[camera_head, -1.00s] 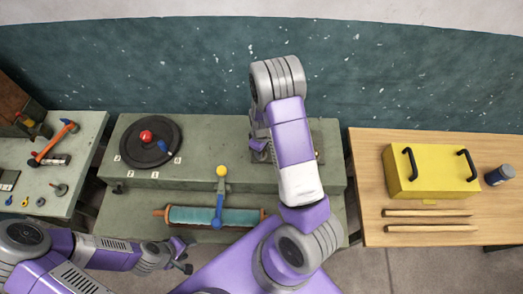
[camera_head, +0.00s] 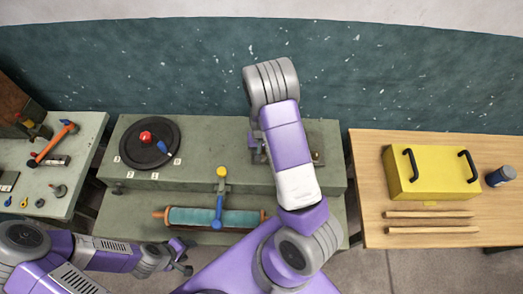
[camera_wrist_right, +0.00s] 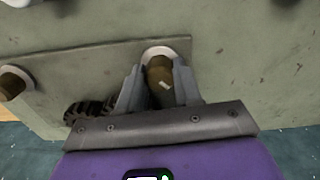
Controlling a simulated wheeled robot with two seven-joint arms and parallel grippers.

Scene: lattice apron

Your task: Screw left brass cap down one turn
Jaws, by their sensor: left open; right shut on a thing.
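The left brass cap (camera_wrist_right: 158,74) sits in a pale collar on a grey plate (camera_wrist_right: 110,62) in the right wrist view. My right gripper (camera_wrist_right: 158,88) is shut on it, one finger on each side. A second brass cap (camera_wrist_right: 13,84) stands at the left edge of that view, apart from the gripper; a small brass part (camera_head: 318,156) shows beside my arm in the head view. There my right arm hides the left cap and the right gripper. My left gripper (camera_head: 186,258) is open and empty in front of the green bench.
On the green bench (camera_head: 215,132) are a black disc (camera_head: 133,152) with a red knob and a lever (camera_head: 220,200) over a teal roller (camera_head: 190,216). A yellow box (camera_head: 430,172) stands on the wooden table at right. A dark knurled wheel (camera_wrist_right: 88,110) is close beside my right gripper.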

